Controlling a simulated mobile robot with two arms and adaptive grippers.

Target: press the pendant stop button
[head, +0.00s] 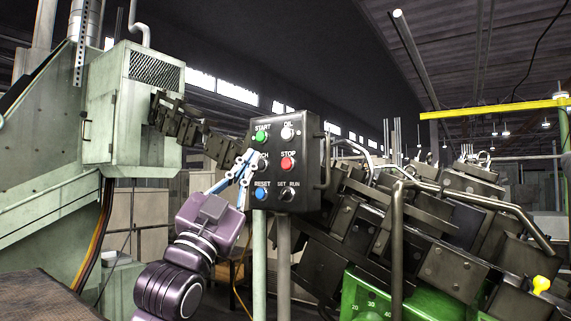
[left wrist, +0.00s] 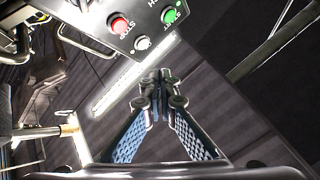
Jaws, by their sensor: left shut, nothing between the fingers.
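The pendant (head: 273,202) is a dark box on posts in the middle of the head view. Its red STOP button (head: 288,163) sits on the right side of the panel and also shows at the top of the left wrist view (left wrist: 120,25). My left gripper (head: 247,158) is shut and empty. Its fingertips are in front of the panel's left part, left of the STOP button, and partly cover the INCH label. In the left wrist view the closed fingers (left wrist: 160,80) point up, below the panel. I cannot tell if they touch it. My right gripper is not in view.
The green START button (head: 262,137), a white button (head: 287,132), the blue RESET button (head: 261,194) and a black SET/RUN switch (head: 287,194) surround the STOP button. A handle (head: 326,160) is on the pendant's right side. Dark machinery (head: 440,250) stands to the right.

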